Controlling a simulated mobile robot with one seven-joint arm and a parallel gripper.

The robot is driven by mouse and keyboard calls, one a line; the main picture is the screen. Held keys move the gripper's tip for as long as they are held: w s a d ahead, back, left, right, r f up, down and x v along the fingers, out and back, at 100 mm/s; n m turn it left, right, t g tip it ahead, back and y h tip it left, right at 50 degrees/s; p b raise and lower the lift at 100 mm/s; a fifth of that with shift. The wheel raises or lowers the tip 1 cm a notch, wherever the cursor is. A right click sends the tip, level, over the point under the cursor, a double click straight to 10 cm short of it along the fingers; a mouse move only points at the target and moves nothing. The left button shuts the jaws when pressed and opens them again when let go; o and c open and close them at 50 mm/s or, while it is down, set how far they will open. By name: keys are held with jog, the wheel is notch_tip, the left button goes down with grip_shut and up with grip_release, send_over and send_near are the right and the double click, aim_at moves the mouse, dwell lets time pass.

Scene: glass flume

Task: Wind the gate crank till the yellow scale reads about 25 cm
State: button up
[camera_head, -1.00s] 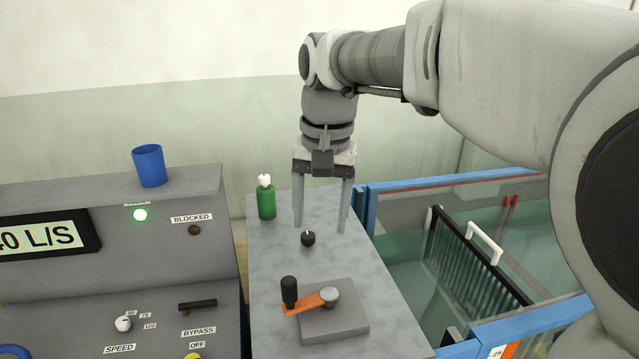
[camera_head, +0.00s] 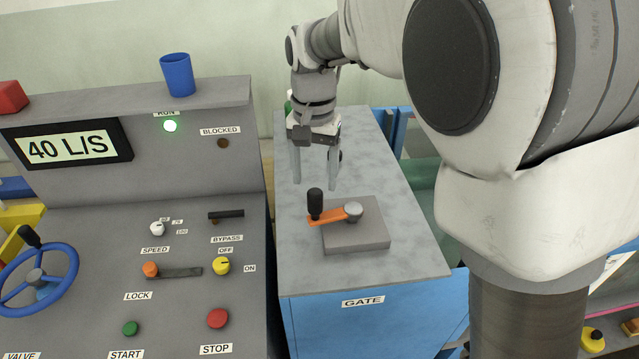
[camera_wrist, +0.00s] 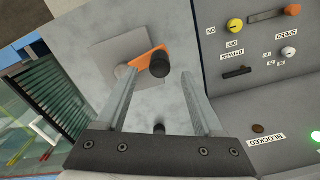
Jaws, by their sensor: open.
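The gate crank (camera_head: 335,215) has an orange arm, a round grey hub and an upright black knob (camera_head: 315,204). It sits on a square grey block (camera_head: 356,240) on top of the blue gate cabinet. In the head view the crank arm points left from the hub. My gripper (camera_head: 314,188) is open and empty, fingers pointing down, just behind and above the knob. The wrist view also shows the black knob (camera_wrist: 160,64) beyond and between the two fingers, apart from them. The yellow scale cannot be made out in either present view.
Left of the cabinet stands the control console with a 40 L/S display (camera_head: 68,148), a lit green RUN lamp (camera_head: 170,126), buttons, levers and a blue valve wheel (camera_head: 38,280). A blue cup (camera_head: 177,75) stands on its ledge.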

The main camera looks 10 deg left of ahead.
aim_at(314, 193)
notch_tip(314, 193, down, 7)
jog(key=shift+r, duration=0.1)
dwell(0.3)
grip_shut()
dwell(1.3)
